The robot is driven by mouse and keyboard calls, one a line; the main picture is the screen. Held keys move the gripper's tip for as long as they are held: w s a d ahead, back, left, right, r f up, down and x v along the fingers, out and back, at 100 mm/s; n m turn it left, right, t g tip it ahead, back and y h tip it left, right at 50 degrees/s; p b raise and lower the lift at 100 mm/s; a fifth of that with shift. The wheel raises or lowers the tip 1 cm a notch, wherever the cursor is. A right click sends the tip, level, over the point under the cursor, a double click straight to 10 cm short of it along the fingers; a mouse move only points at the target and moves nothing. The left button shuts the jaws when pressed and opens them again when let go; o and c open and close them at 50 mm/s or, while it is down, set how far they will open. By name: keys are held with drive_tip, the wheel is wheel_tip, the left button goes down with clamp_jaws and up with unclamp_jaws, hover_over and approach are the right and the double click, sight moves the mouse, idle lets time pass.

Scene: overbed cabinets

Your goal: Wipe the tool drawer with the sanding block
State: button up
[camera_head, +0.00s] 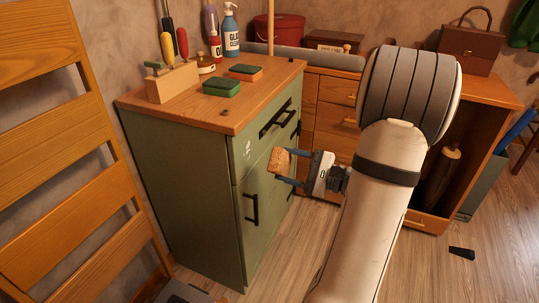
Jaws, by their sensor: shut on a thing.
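The sanding block (279,159) is a small brown, grainy block. My gripper (289,166) is shut on it, with blue-grey fingers on both sides. The block is in front of the green cabinet's front face, near the lower part of the drawer front (257,139). I cannot tell whether it touches the front. The green drawer front, likely the tool drawer, has a black bar handle (276,118) and a pale mark (248,149) near its left side. The drawer looks shut. My arm and block hide part of the front's lower right.
A green cabinet door (255,215) is below the drawer. On the wooden top (220,112) stand sponges (222,87), a tool holder (172,82) and bottles (231,32). A wooden rack (55,150) is at left. A wooden cabinet (337,92) is behind my arm. Floor in front is open.

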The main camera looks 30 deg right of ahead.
sight(245, 153)
drive_tip(key=shift+x, duration=3.55)
drive_tip(key=shift+x, duration=0.95)
drive_tip(key=shift+s+a, duration=0.1)
drive_tip(key=shift+a, duration=0.05)
drive_tip(key=shift+w+d, duration=0.55)
drive_tip(key=shift+d, duration=0.3)
drive_tip(key=shift+w+d, duration=0.6)
drive_tip(key=shift+d, duration=0.2)
drive_tip(key=shift+b, duration=0.35)
drive_tip(key=shift+w+a, duration=0.1)
drive_tip(key=shift+s+a+r+b, duration=0.1)
drive_tip(key=shift+s+a+b, duration=0.25)
drive_tip(key=shift+s+a, duration=1.1)
drive_tip(key=shift+w, duration=0.1)
